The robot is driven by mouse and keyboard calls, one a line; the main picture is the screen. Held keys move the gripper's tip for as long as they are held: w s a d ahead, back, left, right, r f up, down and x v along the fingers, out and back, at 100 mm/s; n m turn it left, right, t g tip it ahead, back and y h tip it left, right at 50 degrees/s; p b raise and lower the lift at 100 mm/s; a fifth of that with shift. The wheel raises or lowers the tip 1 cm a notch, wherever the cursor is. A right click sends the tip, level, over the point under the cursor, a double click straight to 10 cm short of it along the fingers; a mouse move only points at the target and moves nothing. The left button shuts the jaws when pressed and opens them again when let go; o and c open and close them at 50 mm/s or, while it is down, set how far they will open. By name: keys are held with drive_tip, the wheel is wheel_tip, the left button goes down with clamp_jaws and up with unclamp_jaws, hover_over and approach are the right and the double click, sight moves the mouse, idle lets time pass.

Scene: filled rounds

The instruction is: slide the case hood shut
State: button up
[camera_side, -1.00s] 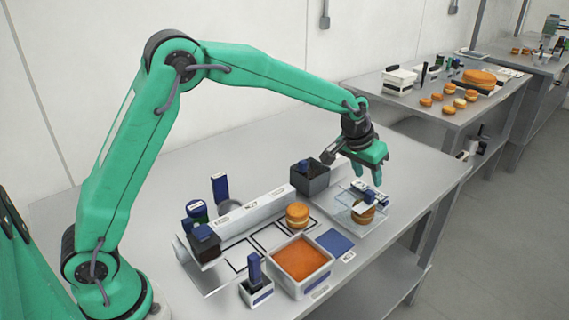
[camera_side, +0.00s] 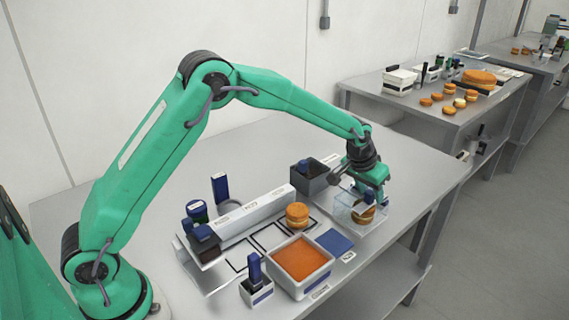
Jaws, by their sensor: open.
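A clear case (camera_side: 345,212) stands at the right end of the work table, with a filled round (camera_side: 363,214) showing through its wall. The hood seems to be a clear panel with a blue part, but its outline is hard to make out and partly hidden by my gripper. My gripper (camera_side: 373,193) is open, pointing down at the top of the case, right over the blue part. I cannot tell whether the fingers touch it.
A filled round (camera_side: 297,215) sits left of the case. In front are an orange-filled white tub (camera_side: 302,262), a blue-handled tool in a holder (camera_side: 256,285) and a blue square (camera_side: 334,241). A dark grey bin (camera_side: 309,178) stands behind, close to the case.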

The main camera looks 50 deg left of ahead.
drive_tip(key=shift+c, duration=0.4)
clamp_jaws()
drive_tip(key=shift+d+r, duration=0.1)
drive_tip(key=shift+d, duration=1.05)
drive_tip(key=shift+o, duration=0.3)
unclamp_jaws()
drive_tip(key=shift+a, duration=0.1)
drive_tip(key=shift+r, duration=0.1)
drive_tip(key=v, duration=0.7)
drive_tip(key=shift+s+r, duration=0.15)
drive_tip(key=shift+r, duration=0.1)
